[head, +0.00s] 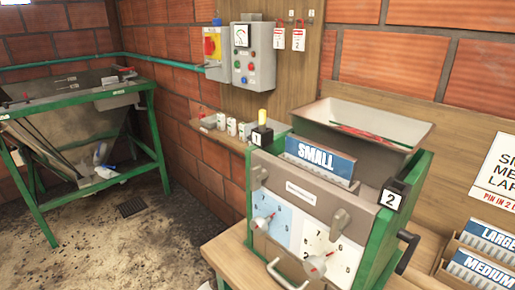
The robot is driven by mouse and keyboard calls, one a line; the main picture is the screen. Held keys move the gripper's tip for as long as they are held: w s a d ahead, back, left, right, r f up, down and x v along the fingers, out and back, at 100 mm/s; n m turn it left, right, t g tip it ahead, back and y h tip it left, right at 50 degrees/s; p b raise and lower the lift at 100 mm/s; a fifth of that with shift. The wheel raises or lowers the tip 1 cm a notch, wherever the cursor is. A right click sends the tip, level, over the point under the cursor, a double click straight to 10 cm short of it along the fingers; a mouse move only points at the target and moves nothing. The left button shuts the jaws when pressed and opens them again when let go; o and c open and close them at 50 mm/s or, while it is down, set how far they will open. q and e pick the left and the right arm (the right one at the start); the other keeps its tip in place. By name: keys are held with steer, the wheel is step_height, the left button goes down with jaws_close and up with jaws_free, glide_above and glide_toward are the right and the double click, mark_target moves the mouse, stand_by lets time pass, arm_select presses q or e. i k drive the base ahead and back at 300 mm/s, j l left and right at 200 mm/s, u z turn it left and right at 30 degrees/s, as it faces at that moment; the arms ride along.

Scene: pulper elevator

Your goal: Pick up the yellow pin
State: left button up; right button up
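The yellow pin (262,117) stands upright on the left side of the green pulper machine (375,228). Its lower part sits in a dark block (263,136) by a white label "1". A similar block with a label "2" (391,200) is on the machine's right side, with no yellow pin showing in it. Neither of my grippers is in view.
A "SMALL" plate (315,158) stands upright behind the machine's front, before a metal hopper (375,125). A shelf with small cans (232,126) is behind the pin. Holders marked "LARGE" and "MEDIUM" (480,270) are at lower right. A green-framed hopper stand (75,135) is at left.

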mark_target(262, 114)
steer(key=i+j+z, duration=0.5)
steer(key=j, duration=0.2)
steer(key=j+z, duration=0.25)
steer(key=i+j+z, duration=0.3)
steer(key=j, duration=0.25)
steer(key=k, duration=0.1)
